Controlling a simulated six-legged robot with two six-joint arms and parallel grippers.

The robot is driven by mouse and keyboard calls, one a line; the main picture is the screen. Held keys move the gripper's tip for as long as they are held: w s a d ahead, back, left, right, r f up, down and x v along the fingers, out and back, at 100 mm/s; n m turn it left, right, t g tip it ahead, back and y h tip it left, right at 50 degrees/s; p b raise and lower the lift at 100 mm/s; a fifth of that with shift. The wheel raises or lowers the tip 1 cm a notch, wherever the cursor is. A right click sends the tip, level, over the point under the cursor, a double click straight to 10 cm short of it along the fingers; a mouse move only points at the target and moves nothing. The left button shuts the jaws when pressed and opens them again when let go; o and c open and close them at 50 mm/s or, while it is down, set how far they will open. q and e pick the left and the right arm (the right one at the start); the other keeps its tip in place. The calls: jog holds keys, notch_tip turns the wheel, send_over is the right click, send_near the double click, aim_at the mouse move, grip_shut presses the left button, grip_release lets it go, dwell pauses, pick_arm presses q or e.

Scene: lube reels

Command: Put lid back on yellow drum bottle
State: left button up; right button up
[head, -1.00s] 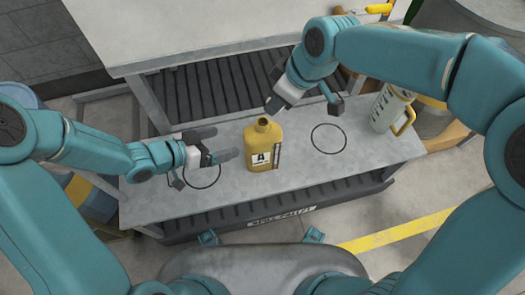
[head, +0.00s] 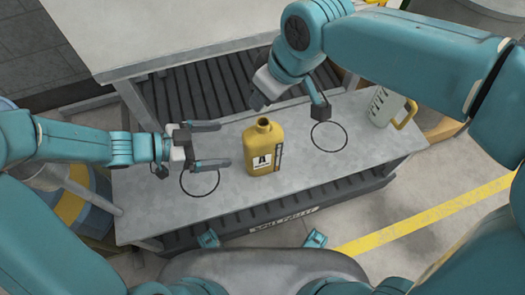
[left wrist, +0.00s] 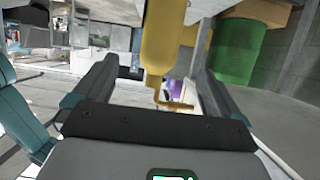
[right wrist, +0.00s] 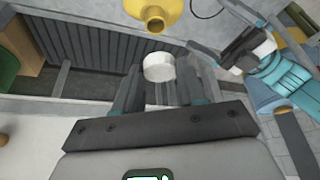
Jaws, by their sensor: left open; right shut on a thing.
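The yellow drum bottle (head: 264,150) stands upright on the grey bench, its neck open at the top. It also shows close ahead in the left wrist view (left wrist: 163,42) and at the top of the right wrist view (right wrist: 153,17). A white lid (right wrist: 159,67) is held at the fingertips of my right gripper (right wrist: 160,85), apart from the bottle mouth. In the head view my right gripper (head: 258,100) is behind the bottle's neck and hides the lid. My left gripper (head: 223,145) is open and empty, left of the bottle, fingers pointing towards it.
A pale jug (head: 383,106) with a yellow handle stands at the bench's right end. Black circles mark the bench (head: 160,218) on both sides of the bottle. A dark ribbed surface (head: 207,92) lies behind, below a pale worktop (head: 170,35).

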pick_arm(q)
jog(key=x, duration=1.1)
jog(key=shift+w+d+f, duration=0.1)
jog(key=shift+d+f, duration=0.15)
jog(key=shift+d, duration=0.1)
jog(key=c, duration=1.5)
pick_arm(e)
send_over(266, 131)
jog(key=shift+w+f, duration=0.15)
jog(key=shift+f, duration=1.15)
jog(key=shift+w+f, duration=0.15)
jog(key=shift+f, duration=1.1)
jog(key=shift+f, duration=0.9)
jog(key=shift+f, duration=0.55)
pick_arm(q)
grip_shut()
pick_arm(e)
jog(key=o, duration=1.1)
